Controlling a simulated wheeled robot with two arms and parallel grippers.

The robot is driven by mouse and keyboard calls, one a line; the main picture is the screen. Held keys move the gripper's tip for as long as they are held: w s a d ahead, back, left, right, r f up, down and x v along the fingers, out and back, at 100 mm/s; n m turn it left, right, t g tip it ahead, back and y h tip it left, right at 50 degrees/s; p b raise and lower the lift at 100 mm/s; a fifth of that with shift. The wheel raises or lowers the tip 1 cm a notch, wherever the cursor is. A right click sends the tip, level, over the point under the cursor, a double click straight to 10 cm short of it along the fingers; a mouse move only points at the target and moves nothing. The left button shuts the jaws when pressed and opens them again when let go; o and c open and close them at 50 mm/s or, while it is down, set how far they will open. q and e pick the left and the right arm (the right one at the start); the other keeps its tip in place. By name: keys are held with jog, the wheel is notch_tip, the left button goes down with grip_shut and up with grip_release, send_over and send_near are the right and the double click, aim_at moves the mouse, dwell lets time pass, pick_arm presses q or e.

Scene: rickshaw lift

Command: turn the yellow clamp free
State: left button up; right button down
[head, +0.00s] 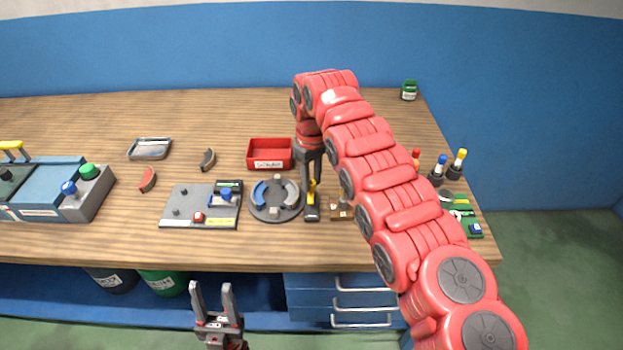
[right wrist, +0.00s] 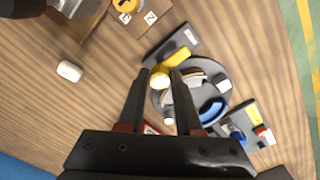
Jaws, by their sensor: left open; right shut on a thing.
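The yellow clamp (head: 312,192) stands on a dark grey block (head: 312,213) at the right edge of a round grey fixture (head: 290,212). In the right wrist view, the clamp's yellow arm (right wrist: 178,56) and round yellow end (right wrist: 160,77) show, with the end between my fingertips. My right gripper (head: 311,178) reaches down from above and is shut on the clamp; it also shows in the right wrist view (right wrist: 161,78). The fixture holds blue and light grey curved pieces. My left gripper (head: 212,288) is open and empty, in front of the table's front edge.
A red bin (head: 269,165) stands behind the fixture. A grey plate (head: 175,215) with a red button lies left of it, a brown numbered block (head: 338,214) right. Loose curved pieces (head: 148,180) lie further left. My right arm hides part of the table's right side.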

aim_at(311, 182)
jog(key=shift+n, duration=0.3)
jog(key=c, duration=0.6)
grip_release()
notch_tip(311, 182, up, 7)
jog(key=shift+a+f+p, duration=0.15)
jog(key=shift+f+p, duration=0.05)
jog(key=shift+p, duration=0.55)
notch_tip(311, 182, up, 11)
jog(key=p, duration=1.1)
jog(key=shift+f, duration=0.15)
